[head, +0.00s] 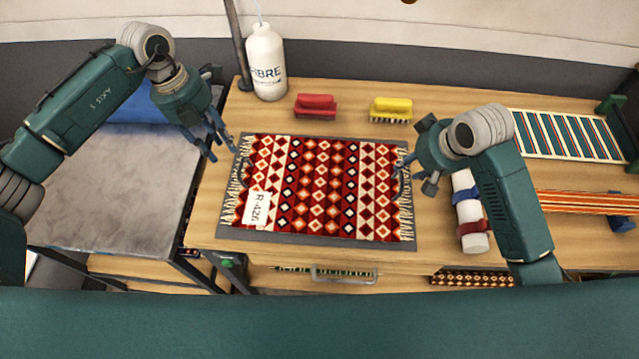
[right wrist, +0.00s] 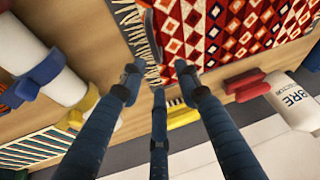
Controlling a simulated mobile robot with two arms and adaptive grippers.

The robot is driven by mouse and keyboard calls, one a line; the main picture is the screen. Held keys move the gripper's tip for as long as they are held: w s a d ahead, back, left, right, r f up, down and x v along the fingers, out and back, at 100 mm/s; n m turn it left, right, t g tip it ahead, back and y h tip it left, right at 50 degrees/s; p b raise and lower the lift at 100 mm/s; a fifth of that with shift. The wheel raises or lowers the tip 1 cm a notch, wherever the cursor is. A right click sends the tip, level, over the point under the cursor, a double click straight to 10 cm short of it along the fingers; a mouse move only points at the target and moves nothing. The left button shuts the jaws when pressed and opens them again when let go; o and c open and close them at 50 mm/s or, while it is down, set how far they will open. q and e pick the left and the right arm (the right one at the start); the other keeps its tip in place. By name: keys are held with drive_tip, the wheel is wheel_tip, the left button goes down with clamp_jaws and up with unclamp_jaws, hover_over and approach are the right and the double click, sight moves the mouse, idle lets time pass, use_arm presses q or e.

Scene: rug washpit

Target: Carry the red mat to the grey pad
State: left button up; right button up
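The red mat (head: 325,185), patterned with diamonds, fringed at both ends and tagged R-426, lies flat on the dark grey pad (head: 330,241) on the wooden bench. The pad shows as strips along the mat's far and near edges. My right gripper (head: 408,172) is by the mat's right fringe. In the right wrist view its fingers (right wrist: 158,82) are spread with nothing gripped, in front of the fringed end of the mat (right wrist: 225,35). Whether they touch the fringe I cannot tell.
A white bottle (head: 266,62), a red brush (head: 316,106) and a yellow brush (head: 391,109) stand behind the mat. A white roll with blue and red bands (head: 470,212) lies to the right. A striped rack (head: 566,136) is further right. A grey-topped table (head: 115,195) stands left.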

drive_tip(key=shift+v, duration=2.15)
